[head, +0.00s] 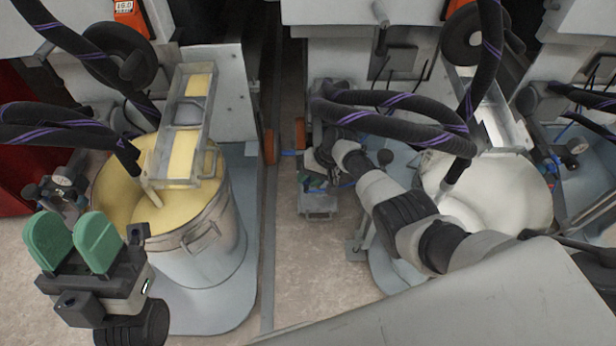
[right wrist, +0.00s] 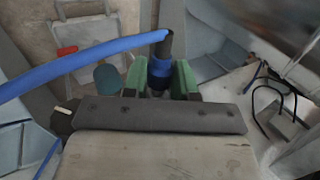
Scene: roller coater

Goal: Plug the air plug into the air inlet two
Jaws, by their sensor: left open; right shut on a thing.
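In the right wrist view, the green fingers of my right gripper (right wrist: 172,78) are shut on the air plug (right wrist: 160,67), a blue collar with a dark end pointing up in the picture. A blue hose (right wrist: 80,66) runs from it to the left edge. In the head view, my right arm reaches from the lower right to the centre; its fingertips are largely hidden, and a bit of blue (head: 290,153) shows there. My left gripper (head: 74,243) is open and empty at lower left, with green pads. I cannot make out which fitting is air inlet two.
A metal bucket of yellow paint (head: 205,245) stands at left, a bucket of white paint (head: 530,190) at right. Thick black hoses (head: 390,110) hang above my right arm. A small grey pump unit (head: 318,205) sits on the floor between.

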